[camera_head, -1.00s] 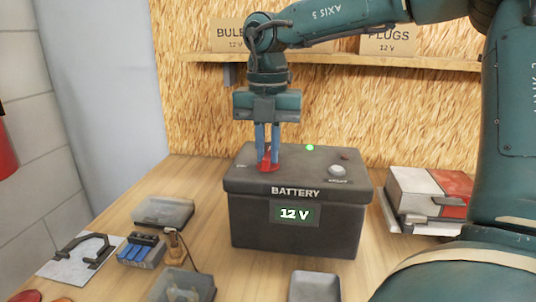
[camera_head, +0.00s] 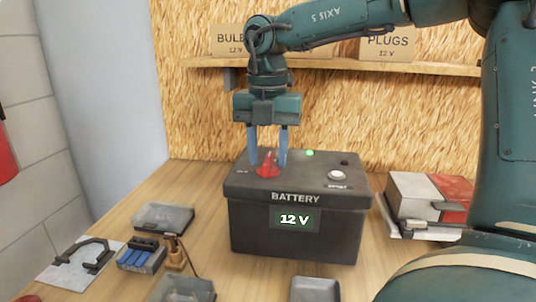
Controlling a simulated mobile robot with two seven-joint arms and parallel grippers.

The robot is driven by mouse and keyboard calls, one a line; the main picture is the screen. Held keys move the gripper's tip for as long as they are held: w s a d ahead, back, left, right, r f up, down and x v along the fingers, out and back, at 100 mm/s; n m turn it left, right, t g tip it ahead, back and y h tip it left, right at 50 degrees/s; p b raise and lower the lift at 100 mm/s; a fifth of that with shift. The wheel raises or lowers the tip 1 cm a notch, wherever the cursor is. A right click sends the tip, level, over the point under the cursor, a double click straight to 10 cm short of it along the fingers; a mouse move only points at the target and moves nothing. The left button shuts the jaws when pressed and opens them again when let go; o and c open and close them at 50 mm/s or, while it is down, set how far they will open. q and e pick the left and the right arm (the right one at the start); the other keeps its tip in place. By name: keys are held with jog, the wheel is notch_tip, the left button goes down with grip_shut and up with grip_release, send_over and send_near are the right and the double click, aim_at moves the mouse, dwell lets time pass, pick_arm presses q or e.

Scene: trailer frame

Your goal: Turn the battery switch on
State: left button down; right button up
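The black battery box (camera_head: 297,235), labelled "BATTERY" and "12 V", stands on the wooden bench. A red switch knob (camera_head: 267,168) sits on the left of its lid. A small green light (camera_head: 309,153) glows at the back of the lid, and a round pale knob (camera_head: 337,175) is at the right. My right gripper (camera_head: 268,160) points down over the red switch. Its two blue fingers are spread apart, one on each side of the switch, with gaps showing. My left gripper is not in view.
Clear-lidded boxes (camera_head: 163,217), a blue fuse block (camera_head: 141,257) and a metal plate with a black handle (camera_head: 82,262) lie at the left. A grey tray (camera_head: 315,290) is in front. A red and white box (camera_head: 430,197) stands right. A shelf (camera_head: 330,63) holds cartons behind.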

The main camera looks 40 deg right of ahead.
jog(key=shift+r+p, duration=2.05)
jog(key=shift+r, duration=0.75)
